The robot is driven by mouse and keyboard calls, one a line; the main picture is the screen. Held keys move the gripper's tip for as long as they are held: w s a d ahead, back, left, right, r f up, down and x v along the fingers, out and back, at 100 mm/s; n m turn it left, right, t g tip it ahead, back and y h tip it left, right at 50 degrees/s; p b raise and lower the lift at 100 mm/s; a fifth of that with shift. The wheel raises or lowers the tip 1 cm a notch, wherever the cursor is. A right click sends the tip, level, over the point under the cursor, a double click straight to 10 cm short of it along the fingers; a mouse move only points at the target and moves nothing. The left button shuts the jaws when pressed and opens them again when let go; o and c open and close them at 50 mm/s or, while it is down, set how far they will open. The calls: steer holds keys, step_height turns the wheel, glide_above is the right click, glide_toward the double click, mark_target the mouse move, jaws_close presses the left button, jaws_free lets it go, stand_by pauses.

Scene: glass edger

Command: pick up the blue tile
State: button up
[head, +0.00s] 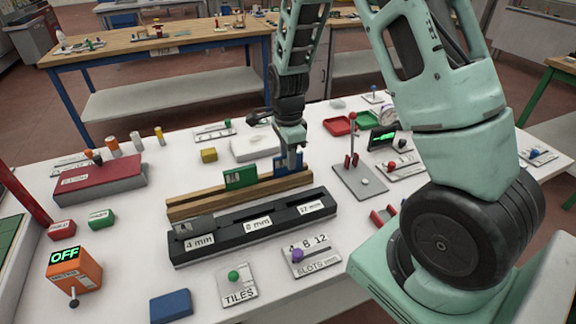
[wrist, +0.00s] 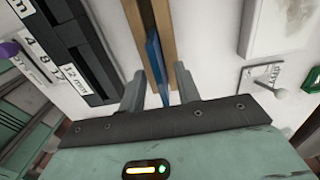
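A thin blue tile (head: 284,173) stands on edge at the right end of a long wooden rack (head: 200,206). In the wrist view the blue tile (wrist: 154,62) shows edge-on in the groove of the rack (wrist: 133,18). My gripper (head: 291,157) is above that end of the rack, pointing down. In the wrist view my gripper (wrist: 160,88) is open, with one finger on each side of the tile and a visible gap to it. A green tile (head: 240,177) stands further left in the same rack.
A black slotted block (head: 255,231) marked 4, 8 and 12 mm lies in front of the rack. A flat blue block (head: 171,305) lies at the front left. A white pad (head: 255,148) is behind the rack; a grey lever stand (head: 360,183) is to its right.

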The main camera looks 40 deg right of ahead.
steer(key=shift+f, duration=1.25)
jaws_close()
